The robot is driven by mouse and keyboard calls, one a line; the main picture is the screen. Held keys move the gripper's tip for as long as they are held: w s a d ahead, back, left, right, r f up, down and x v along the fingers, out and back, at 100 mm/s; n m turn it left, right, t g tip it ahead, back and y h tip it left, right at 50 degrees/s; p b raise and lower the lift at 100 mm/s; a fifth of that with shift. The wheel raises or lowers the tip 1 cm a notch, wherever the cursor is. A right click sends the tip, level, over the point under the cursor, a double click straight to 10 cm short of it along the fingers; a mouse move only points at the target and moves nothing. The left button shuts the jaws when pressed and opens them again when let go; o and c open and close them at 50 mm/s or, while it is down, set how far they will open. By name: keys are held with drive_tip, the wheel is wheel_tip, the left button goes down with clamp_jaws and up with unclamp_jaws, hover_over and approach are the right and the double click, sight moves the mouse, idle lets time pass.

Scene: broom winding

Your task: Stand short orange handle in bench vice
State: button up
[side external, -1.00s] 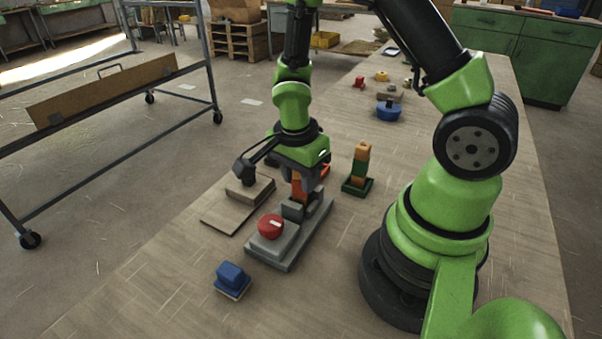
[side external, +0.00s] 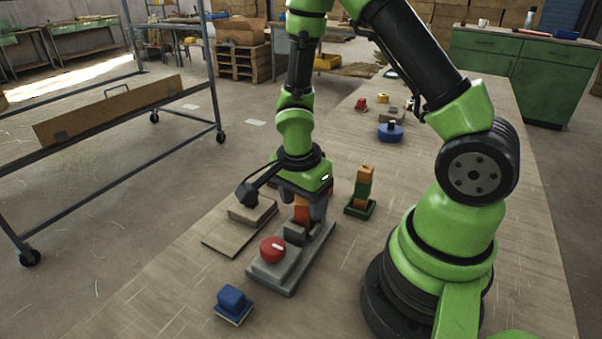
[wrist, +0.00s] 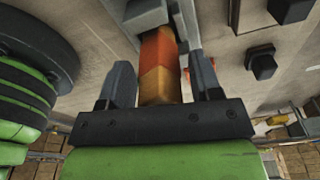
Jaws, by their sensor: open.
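The short orange handle (side external: 301,213) stands upright at the grey bench vice (side external: 287,268), its lower end among the vice's blocks. In the wrist view the handle (wrist: 158,68) has an orange-red body and a wood-coloured end, and lies between my two fingers. My gripper (side external: 304,216) is over the vice from above with its fingers either side of the handle. It is open, and gaps show beside the handle in the wrist view (wrist: 162,88). A red knob (side external: 272,249) is on the vice's near end. The handle's seating between the jaws is hidden.
A wooden block on a flat board (side external: 236,228) lies left of the vice. A blue block (side external: 232,300) is in front. A green tray with an orange and green stack (side external: 361,192) stands to the right. Behind are a blue round part (side external: 390,133) and small pieces.

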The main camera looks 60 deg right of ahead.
drive_tip(key=r, duration=0.3)
drive_tip(key=a+r, duration=0.1)
drive_tip(key=r, duration=0.7)
drive_tip(key=shift+w+a, duration=0.15)
drive_tip(key=shift+w, duration=0.05)
drive_tip(key=shift+a+r, duration=0.1)
drive_tip(key=shift+r, duration=0.5)
drive_tip(key=s+a+r+n+t+y, duration=0.1)
drive_tip(key=s+a+r+n+t, duration=0.1)
drive_tip(key=r+n, duration=0.4)
drive_tip(key=s+a+r+n+t+y, duration=0.2)
drive_tip(key=s+r+n+t, duration=0.3)
drive_tip(key=n, duration=0.5)
drive_tip(key=shift+s+a+r, duration=0.35)
drive_tip(key=shift+s+a, duration=0.4)
drive_tip(key=shift+s, duration=0.25)
